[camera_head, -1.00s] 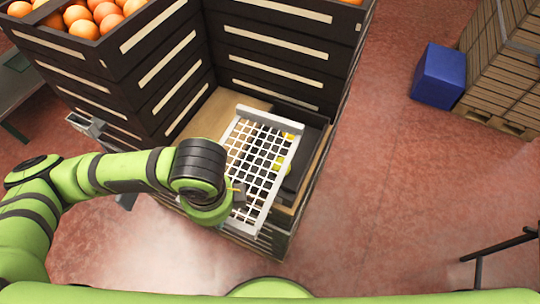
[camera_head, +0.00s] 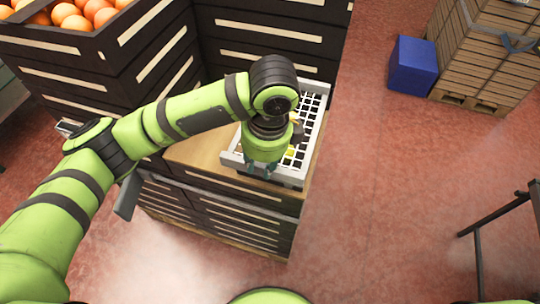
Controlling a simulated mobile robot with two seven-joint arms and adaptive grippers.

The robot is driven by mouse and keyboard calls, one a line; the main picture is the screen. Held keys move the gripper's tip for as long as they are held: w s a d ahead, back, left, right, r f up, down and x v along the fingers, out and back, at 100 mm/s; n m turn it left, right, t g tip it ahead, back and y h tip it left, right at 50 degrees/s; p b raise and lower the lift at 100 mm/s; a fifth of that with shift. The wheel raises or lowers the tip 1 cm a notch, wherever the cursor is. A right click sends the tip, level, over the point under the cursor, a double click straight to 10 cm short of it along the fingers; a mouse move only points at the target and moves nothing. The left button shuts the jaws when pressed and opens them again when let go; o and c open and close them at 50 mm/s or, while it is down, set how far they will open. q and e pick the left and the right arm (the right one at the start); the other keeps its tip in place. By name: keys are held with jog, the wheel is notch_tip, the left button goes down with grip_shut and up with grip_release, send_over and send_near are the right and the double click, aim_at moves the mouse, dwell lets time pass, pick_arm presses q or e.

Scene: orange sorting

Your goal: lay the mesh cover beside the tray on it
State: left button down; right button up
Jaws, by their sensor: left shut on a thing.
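The white mesh cover (camera_head: 314,112) is over the crate stack's wooden top, with its grid partly hidden behind my left arm. My left gripper (camera_head: 262,167) is shut on the cover near its front edge; the wrist hides most of the grip. The dark tray (camera_head: 291,181) shows only as a thin strip below the cover's front right corner. A bit of yellow (camera_head: 291,152) shows through the mesh. I cannot tell whether the cover touches the tray all round. My right gripper is not in view.
Tall dark crates stand behind and left of the work surface (camera_head: 196,150), with oranges (camera_head: 75,18) in the left stack. A blue box (camera_head: 412,65) and a slatted wooden crate (camera_head: 490,50) stand at the right. The red floor between is clear.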

pick_arm(q)
jog(key=w, duration=0.1)
jog(key=w+d, duration=0.1)
jog(key=w, duration=0.1)
jog(key=w+d, duration=0.1)
jog(key=w, duration=0.1)
jog(key=shift+w+p, duration=0.15)
jog(key=shift+p, duration=0.15)
jog(key=shift+a+f, duration=0.1)
jog(key=shift+f, duration=0.45)
jog(key=shift+a+f+p, duration=0.1)
jog(key=shift+f+p, duration=0.3)
jog(key=shift+f, duration=0.3)
notch_tip(320, 180, down, 4)
jog(key=shift+w+f+p, duration=0.1)
jog(key=shift+p, duration=0.8)
jog(key=shift+f, duration=0.15)
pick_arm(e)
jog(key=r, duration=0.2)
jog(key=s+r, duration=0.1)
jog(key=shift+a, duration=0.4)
